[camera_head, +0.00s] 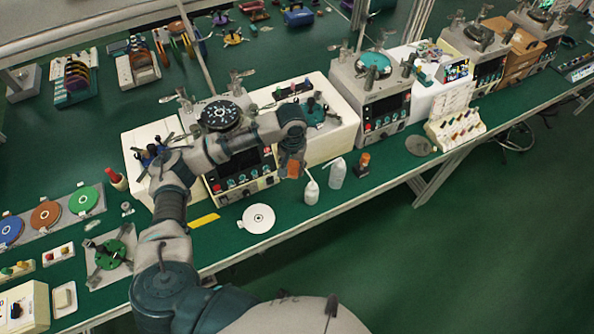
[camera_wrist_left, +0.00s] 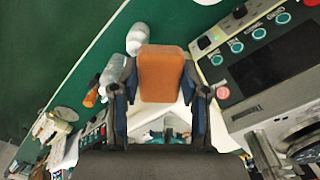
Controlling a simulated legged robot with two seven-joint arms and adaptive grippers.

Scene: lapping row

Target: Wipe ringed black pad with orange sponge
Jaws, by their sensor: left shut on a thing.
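The orange sponge (camera_head: 293,169) is held in my left gripper (camera_head: 291,160), in front of the white machine and above the green bench. In the left wrist view the sponge (camera_wrist_left: 162,73) sits between the two fingers of the gripper (camera_wrist_left: 160,88), which press on its sides. The ringed black pad (camera_head: 220,115) is a black disc with a ring of pale marks, on top of the machine behind my left arm. The sponge is to the right of the pad, nearer the bench front and apart from it. My right gripper is not in view.
Two white bottles (camera_head: 312,190) (camera_head: 338,173) and a small orange-and-dark bottle (camera_head: 362,163) stand near the sponge. A white disc (camera_head: 258,218) and a yellow strip (camera_head: 204,220) lie on the bench front. The machine's control panel (camera_head: 240,172) is below the pad.

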